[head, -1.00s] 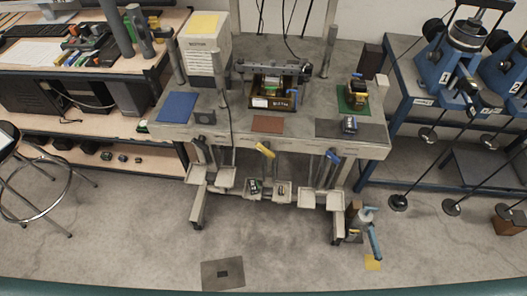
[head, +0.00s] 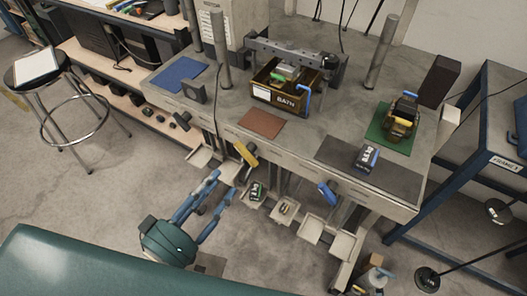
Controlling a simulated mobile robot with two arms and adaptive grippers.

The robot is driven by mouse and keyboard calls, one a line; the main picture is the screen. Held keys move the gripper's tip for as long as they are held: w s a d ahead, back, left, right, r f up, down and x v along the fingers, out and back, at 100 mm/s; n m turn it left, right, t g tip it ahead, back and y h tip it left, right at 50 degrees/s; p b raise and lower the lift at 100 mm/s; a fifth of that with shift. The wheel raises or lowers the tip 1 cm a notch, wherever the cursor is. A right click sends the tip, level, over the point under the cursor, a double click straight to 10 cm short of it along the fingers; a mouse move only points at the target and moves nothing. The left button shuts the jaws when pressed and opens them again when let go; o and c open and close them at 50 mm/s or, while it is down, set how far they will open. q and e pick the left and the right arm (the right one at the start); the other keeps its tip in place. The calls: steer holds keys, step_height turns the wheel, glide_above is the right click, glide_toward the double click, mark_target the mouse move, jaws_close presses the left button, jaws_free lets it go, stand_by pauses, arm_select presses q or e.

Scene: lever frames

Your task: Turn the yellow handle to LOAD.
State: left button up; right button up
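The yellow handle (head: 247,153) sits on the front edge of the grey workbench (head: 225,118), left of the bench's middle. It slants down to the right. A LOAD mark cannot be read in this view. My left gripper (head: 222,186) reaches up from below, in front of the bench.
A dark handle (head: 181,121) and a blue handle (head: 327,193) are on the same front edge, either side. Small trays (head: 311,229) hang below, some holding small items. A brown bin (head: 281,92) stands on the bench. A stool (head: 38,72) is at left.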

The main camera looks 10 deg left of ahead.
mark_target(242, 153)
arm_select(q)
steer(key=shift+t+h, duration=0.3)
steer(key=w+d+r, duration=0.1)
steer(key=w, duration=0.1)
steer(key=w+d+r+p, duration=0.1)
steer(key=w, duration=0.2)
steer(key=w+d, duration=0.1)
steer(key=w, duration=0.2)
steer(key=shift+w+d+r, duration=0.25)
steer(key=shift+d+r, duration=0.05)
steer(key=shift+r, duration=0.1)
steer(key=shift+p+x, duration=0.35)
steer(key=shift+x, duration=0.45)
steer(key=shift+f, duration=0.1)
arm_select(e)
steer(key=shift+d+r, duration=0.25)
steer(key=shift+r, duration=0.45)
arm_select(q)
steer(key=shift+c, duration=0.2)
jaws_close()
